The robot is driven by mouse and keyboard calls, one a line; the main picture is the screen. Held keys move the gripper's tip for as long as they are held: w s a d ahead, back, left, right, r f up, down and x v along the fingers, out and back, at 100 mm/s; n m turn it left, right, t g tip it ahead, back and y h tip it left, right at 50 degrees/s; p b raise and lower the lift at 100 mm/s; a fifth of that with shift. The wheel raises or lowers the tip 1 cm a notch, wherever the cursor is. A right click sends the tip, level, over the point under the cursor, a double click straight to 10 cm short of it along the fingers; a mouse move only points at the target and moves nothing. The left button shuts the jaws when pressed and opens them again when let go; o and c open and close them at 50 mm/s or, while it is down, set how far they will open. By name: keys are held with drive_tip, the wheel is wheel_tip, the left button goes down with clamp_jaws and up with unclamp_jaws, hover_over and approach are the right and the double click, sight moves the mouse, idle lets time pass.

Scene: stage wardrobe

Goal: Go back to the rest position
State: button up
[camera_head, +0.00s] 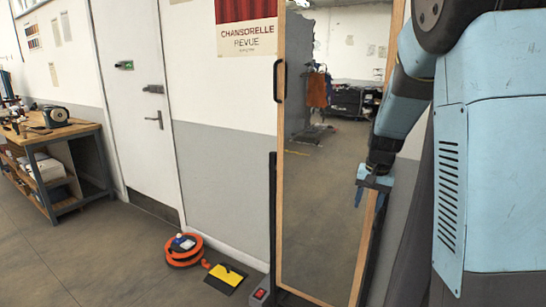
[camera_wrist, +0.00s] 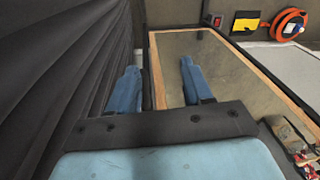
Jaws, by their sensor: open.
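My gripper (camera_head: 372,195) is open at the right side of a tall wood-framed mirror (camera_head: 325,225) in the head view. Its blue fingers point down. In the wrist view, my gripper (camera_wrist: 158,70) has its two fingers apart, with the right wooden edge of the mirror (camera_wrist: 225,62) seen between them. I cannot tell whether either finger touches the frame. Nothing else shows in the jaws.
Dark pleated cloth (camera_wrist: 50,80) lies close beside the gripper. An orange cable reel (camera_head: 184,251) and a yellow-and-black pad (camera_head: 226,277) lie on the floor. A workbench (camera_head: 60,135) stands left of a white door (camera_head: 135,90). The left floor is clear.

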drive_tip(key=s+a+r+n+t, duration=0.1)
drive_tip(key=s+r, duration=0.3)
drive_tip(key=s, duration=0.4)
drive_tip(key=s+a+r+n+t, duration=0.1)
drive_tip(key=s+r+n+t, duration=0.1)
drive_tip(key=s+r, duration=0.3)
drive_tip(key=s+a+r+n+t, duration=0.1)
drive_tip(key=s+r, duration=0.3)
drive_tip(key=s, duration=0.9)
drive_tip(key=shift+a+r+h, duration=0.3)
drive_tip(key=shift+a+r, duration=0.05)
drive_tip(key=shift+a, duration=0.1)
